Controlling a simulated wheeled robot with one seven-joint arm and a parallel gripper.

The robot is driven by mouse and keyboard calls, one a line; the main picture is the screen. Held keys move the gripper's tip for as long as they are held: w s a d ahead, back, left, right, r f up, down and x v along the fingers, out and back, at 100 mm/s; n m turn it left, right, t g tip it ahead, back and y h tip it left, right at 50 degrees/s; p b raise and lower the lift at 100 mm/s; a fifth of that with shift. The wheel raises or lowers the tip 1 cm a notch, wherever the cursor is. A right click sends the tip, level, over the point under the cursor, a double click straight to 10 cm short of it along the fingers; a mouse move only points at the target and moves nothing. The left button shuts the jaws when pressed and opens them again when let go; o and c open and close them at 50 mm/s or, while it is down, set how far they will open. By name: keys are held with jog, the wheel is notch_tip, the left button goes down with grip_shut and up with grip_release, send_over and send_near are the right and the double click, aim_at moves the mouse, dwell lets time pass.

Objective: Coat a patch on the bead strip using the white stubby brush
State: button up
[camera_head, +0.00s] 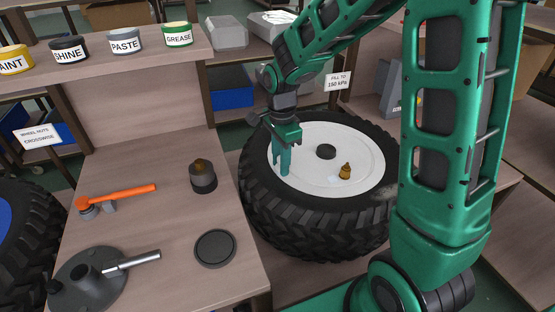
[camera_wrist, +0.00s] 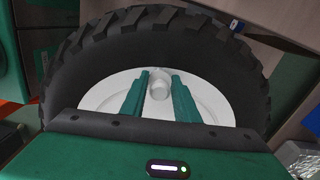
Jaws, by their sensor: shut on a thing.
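My gripper (camera_head: 284,165) points down over the left part of the white wheel disc (camera_head: 305,180). In the wrist view my gripper (camera_wrist: 160,78) has its two green fingers on either side of a short pale cylinder (camera_wrist: 160,90), which looks like the white stubby brush. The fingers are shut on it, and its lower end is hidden. The black tyre (camera_head: 275,215) lies flat around the disc. I cannot make out a separate bead strip or any coating on it. Whether the brush touches the wheel cannot be told.
A dark round cap (camera_head: 326,152) and a small brass-coloured piece (camera_head: 345,172) are on the disc. The left bench holds an orange-handled tool (camera_head: 125,195), a dark pot (camera_head: 203,176), a black lid (camera_head: 215,248) and a grey disc-shaped tool (camera_head: 90,280). Labelled tins, including grease (camera_head: 178,37), line the shelf.

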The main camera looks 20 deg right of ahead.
aim_at(285, 180)
jog(key=shift+s+f, duration=0.15)
jog(key=shift+s, duration=1.3)
grip_shut()
jog(key=shift+s+a, duration=0.15)
jog(key=shift+s, duration=0.3)
jog(key=shift+w, duration=1.35)
jog(key=shift+w+a, duration=0.1)
jog(key=shift+w, duration=0.4)
jog(key=shift+w+r, duration=0.2)
jog(key=shift+w, duration=0.25)
jog(key=shift+w+d, duration=0.15)
jog(key=shift+w, duration=0.7)
jog(key=shift+w+d, duration=0.1)
jog(key=shift+w, duration=0.75)
jog(key=shift+r, duration=3)
